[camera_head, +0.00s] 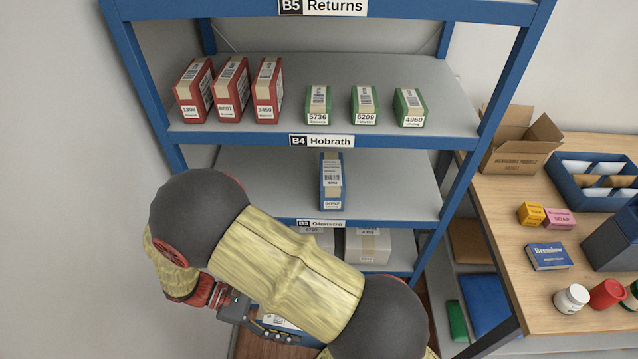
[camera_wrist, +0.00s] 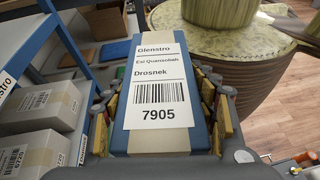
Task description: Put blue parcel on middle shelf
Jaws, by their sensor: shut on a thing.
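A blue parcel (camera_wrist: 125,55) with a white label reading Glenstro, Drosnek and 7905 fills the middle of the wrist view. My gripper (camera_wrist: 165,112) is shut on it, with yellow-padded fingers along both long sides. In the head view my gripper (camera_head: 268,328) is low at the bottom, beside the rack's lower part, and my arm hides most of the parcel. The middle shelf (camera_head: 260,190), with the B3 Glenstro label on its front edge, holds another blue parcel (camera_head: 331,181) right of its centre. Part of this shelf's left is hidden by my arm.
The B4 Hobrath shelf (camera_head: 290,88) above holds red parcels (camera_head: 231,88) and green parcels (camera_head: 364,106). Pale parcels (camera_head: 368,246) stand on the shelf below. A wooden counter (camera_head: 500,250) with boxes and jars is at right. The middle shelf has bare room on both sides of its parcel.

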